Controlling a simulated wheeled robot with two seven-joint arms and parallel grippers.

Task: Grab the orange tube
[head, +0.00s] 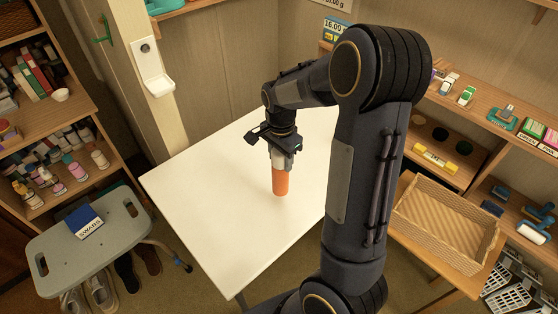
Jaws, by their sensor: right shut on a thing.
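The orange tube (280,182) stands upright over the white table (205,185), with a pale top part. I cannot tell whether its base touches the table. My right gripper (280,160) points down from above and is shut on the tube's upper part. The gripper's fingers and wrist hide the tube's top. My left gripper is not in view.
My right arm covers the table's right side. The table's left and front are clear. A wicker basket (440,238) is on a wooden stand at right. A grey stool (50,268) holds a blue box (84,221). Stocked shelves stand on both sides.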

